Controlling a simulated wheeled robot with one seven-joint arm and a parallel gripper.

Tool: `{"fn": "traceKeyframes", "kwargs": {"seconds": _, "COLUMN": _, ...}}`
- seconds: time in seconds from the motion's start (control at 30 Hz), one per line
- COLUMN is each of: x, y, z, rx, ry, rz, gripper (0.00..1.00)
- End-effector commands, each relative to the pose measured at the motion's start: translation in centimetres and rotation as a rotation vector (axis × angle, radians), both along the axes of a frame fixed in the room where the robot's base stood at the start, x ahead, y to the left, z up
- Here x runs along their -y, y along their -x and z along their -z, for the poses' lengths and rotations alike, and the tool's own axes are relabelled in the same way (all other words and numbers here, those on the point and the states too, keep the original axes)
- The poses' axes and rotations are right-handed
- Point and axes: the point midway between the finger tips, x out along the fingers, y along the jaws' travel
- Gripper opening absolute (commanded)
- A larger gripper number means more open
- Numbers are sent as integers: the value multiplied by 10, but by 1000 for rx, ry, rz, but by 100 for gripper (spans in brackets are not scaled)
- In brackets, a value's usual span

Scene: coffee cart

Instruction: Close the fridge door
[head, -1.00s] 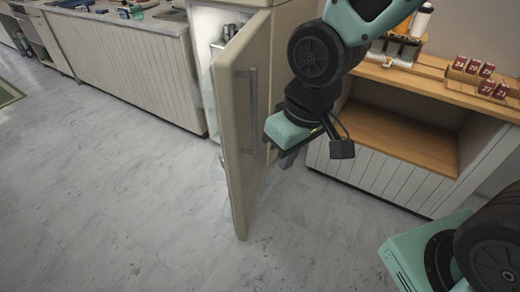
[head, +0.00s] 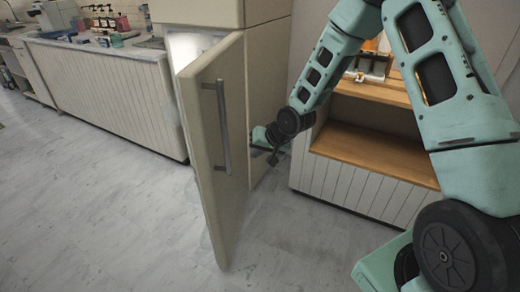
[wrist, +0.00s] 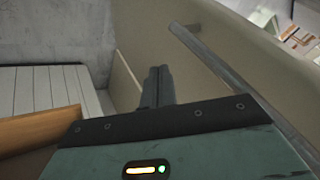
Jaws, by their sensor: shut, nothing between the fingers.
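The cream fridge door (head: 228,165) stands open in the head view, swung out from the fridge (head: 266,70). A lit strip of the interior shows behind its upper left edge. The long grey door handle (head: 220,128) runs upright on the outer face. My gripper (head: 272,156) is just right of the door, low near the hinge side; contact cannot be told. In the wrist view my gripper (wrist: 157,82) has its dark fingers together and empty. The door (wrist: 235,62) and the slanting handle (wrist: 215,58) are to their right.
A wooden-shelved cabinet (head: 375,155) stands right of the fridge, close to my arm. A panelled counter (head: 105,95) with bottles and boxes stands at the left. The pale floor (head: 90,200) in front is clear.

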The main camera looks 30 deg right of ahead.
Motion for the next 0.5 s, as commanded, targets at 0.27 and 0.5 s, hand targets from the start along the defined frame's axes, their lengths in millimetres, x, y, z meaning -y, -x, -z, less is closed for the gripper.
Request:
{"fn": "traceKeyframes", "kwargs": {"seconds": 0.27, "x": -22, "y": -29, "z": 36, "rx": 1, "ry": 2, "rz": -5, "gripper": 0}}
{"fn": "traceKeyframes", "kwargs": {"seconds": 0.5, "x": -45, "y": -39, "z": 36, "rx": 1, "ry": 1, "rz": -2, "gripper": 0}}
